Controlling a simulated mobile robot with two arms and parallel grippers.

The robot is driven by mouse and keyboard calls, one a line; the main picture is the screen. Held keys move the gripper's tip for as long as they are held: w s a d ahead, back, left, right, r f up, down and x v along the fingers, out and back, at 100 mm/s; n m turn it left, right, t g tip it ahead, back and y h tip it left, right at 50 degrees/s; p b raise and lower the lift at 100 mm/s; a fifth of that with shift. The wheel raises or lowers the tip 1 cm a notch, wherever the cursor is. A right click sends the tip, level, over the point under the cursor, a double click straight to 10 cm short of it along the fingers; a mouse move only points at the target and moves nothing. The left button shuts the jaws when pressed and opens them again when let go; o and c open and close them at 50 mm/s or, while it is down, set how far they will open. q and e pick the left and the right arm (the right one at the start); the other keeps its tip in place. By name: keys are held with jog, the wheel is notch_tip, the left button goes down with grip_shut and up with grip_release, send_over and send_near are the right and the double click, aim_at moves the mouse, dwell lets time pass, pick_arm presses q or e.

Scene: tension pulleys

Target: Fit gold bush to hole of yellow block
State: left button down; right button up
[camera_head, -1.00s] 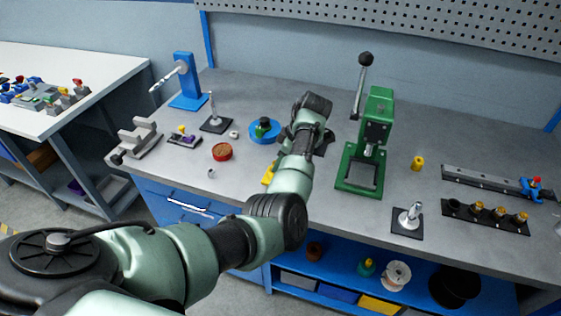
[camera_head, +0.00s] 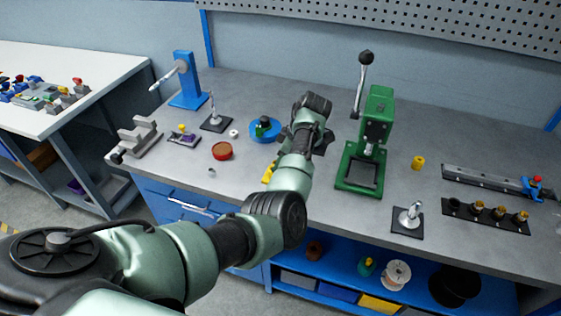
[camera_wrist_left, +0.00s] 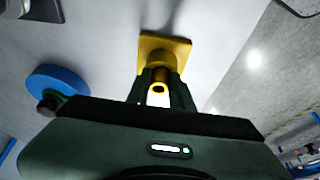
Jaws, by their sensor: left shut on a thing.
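In the left wrist view, my left gripper (camera_wrist_left: 160,82) is shut on the gold bush (camera_wrist_left: 158,88), a small ring-like cylinder with its open end showing between the fingers. The yellow block (camera_wrist_left: 165,47) lies directly beyond the fingertips, and the bush lines up with it in this view. I cannot tell how far the bush is inside the hole, because the fingers and bush cover it. In the head view only a sliver of the yellow block (camera_head: 267,174) shows beside my left forearm, and the gripper is largely hidden behind the arm. My right gripper is not in view.
A green press (camera_head: 362,165) stands to the right of my left arm. A black rack (camera_head: 455,210) with gold bushes and a yellow cylinder (camera_head: 418,162) are at the right.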

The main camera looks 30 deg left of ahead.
pick_arm(q)
jog(key=shift+r+p, duration=0.25)
jog(key=shift+p, duration=0.25)
dwell(0.8)
jog(key=c, duration=1.2)
grip_release()
jog(key=shift+o, duration=0.2)
jog(key=shift+d+r+b, duration=0.2)
jog(key=shift+r+b, duration=0.1)
jog(key=shift+r, duration=0.15)
jog(key=b+v, duration=0.2)
jog(key=v, duration=0.4)
jog(key=shift+d+r, duration=0.2)
jog(key=shift+r, duration=0.1)
